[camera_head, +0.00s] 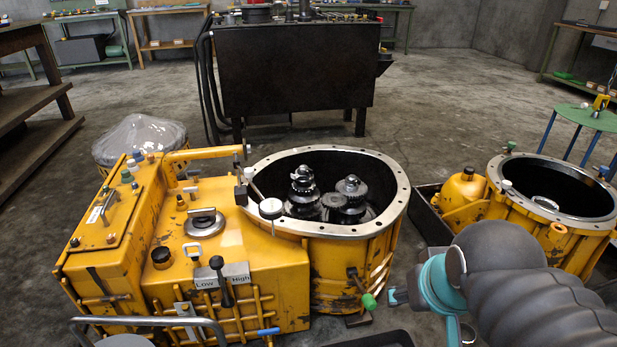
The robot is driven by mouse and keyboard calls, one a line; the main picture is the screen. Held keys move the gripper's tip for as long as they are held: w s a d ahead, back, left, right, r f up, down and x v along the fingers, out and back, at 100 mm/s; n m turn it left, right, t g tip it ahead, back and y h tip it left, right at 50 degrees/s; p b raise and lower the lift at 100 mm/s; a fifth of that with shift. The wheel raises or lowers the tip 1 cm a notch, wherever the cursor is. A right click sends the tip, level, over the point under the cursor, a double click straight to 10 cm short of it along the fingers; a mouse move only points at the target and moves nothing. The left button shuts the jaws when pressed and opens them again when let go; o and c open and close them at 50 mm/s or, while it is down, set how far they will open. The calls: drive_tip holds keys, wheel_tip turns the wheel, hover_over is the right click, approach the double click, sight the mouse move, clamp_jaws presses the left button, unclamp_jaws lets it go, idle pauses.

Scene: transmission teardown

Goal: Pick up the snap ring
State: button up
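I cannot make out the snap ring for certain. The large yellow transmission housing (350,265) has an open round mouth with a pale bolted flange. Inside stand dark gear stacks, one on the left (303,190) and one on the right (351,190); any ring on them is too small to tell. A thin pale ring shape (545,202) shows inside the open yellow housing (562,240) at the right, but I cannot tell what it is. My grey arm with a teal band fills the lower right.
A dark workbench (295,75) stands behind the large housing. A wooden shelf unit (35,95) is at the left, and a green round stand (590,117) at the right. A plastic-covered part (138,138) sits behind the yellow gearbox. Concrete floor is open between the housings and the back benches.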

drive_tip(key=w+r+n+g+y+b, duration=0.1)
drive_tip(key=w+r+n+b, duration=0.15)
drive_tip(key=w, duration=1.55)
drive_tip(key=w+r+n+b, duration=0.1)
drive_tip(key=w+r+b, duration=0.2)
drive_tip(key=w, duration=1.5)
drive_tip(key=w+d+f+b, duration=0.1)
drive_tip(key=w+f, duration=0.6)
drive_tip(key=w, duration=0.5)
drive_tip(key=shift+n+y, duration=0.4)
drive_tip(key=shift+n, duration=0.05)
drive_tip(key=shift+b+x, duration=1.4)
drive_tip(key=shift+x, duration=5.65)
drive_tip(key=shift+w+d, duration=0.1)
clamp_jaws()
